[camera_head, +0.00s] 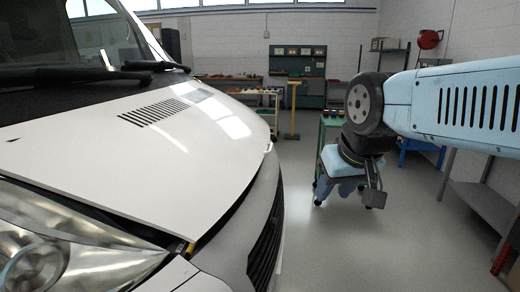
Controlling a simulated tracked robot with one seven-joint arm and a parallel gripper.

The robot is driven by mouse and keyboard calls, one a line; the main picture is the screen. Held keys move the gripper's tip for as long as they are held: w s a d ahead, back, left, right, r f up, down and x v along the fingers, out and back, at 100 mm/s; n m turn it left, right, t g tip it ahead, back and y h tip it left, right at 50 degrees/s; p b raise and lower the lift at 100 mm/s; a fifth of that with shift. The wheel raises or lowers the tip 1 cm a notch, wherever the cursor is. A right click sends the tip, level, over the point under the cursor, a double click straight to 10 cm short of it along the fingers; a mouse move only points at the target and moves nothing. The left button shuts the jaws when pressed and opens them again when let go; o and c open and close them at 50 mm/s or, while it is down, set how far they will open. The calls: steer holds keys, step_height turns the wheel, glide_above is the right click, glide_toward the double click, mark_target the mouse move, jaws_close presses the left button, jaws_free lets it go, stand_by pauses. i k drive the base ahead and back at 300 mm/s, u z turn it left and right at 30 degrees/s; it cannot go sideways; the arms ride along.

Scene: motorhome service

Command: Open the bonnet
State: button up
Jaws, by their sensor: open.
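The white bonnet (175,125) of the motorhome fills the left of the head view. It lies down, with a dark gap along its front edge. I cannot tell whether it is latched or slightly raised. A small yellow part (190,248) shows in the gap near the headlamp, and a small light tab (269,147) is at the bonnet's right edge. My arm comes in from the right, and my gripper (372,190) hangs at its end, right of the vehicle and well apart from the bonnet. It is open; nothing is seen held in it.
The headlamp (60,245) and dark grille (265,235) are below the bonnet edge. A green trolley (331,122) stands behind my gripper. A grey bench (480,205) is at the right.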

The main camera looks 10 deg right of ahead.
mark_target(174, 160)
steer(key=i, duration=0.85)
steer(key=z, duration=0.05)
